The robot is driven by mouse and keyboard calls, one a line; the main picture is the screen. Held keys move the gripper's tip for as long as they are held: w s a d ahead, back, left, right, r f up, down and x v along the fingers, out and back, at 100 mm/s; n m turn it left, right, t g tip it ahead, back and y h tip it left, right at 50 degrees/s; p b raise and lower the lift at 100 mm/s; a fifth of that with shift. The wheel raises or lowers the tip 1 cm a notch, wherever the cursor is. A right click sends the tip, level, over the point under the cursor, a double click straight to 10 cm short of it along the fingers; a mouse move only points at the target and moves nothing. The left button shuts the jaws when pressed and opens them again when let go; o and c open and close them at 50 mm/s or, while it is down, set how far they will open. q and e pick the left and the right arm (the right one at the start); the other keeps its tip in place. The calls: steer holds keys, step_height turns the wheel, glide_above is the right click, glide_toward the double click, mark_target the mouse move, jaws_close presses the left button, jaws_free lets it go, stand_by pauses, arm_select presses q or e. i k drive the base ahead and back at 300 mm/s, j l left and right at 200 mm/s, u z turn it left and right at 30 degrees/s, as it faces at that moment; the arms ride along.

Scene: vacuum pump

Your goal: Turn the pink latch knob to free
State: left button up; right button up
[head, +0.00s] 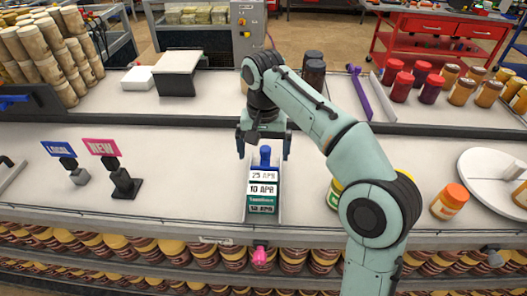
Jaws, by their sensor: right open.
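The pink latch knob (260,256) sits on the front edge of the counter, below and in front of a date stamp or label block. My right gripper (263,150) is over the block's far end, its two fingers open on either side of the blue-topped handle. The blue, white and green block (262,193) reads "25 APR", "10 APR" and lies in a narrow holder. The gripper is well apart from the pink knob. My left gripper does not show.
Two small signs, a blue one (59,149) and a pink "NEW" one (101,147), stand to the left. An orange-lidded jar (449,201) and a white round tray (484,176) are at right. Rows of jars fill the shelf under the front edge.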

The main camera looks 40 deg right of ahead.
mark_target(259, 258)
steer(key=k, duration=1)
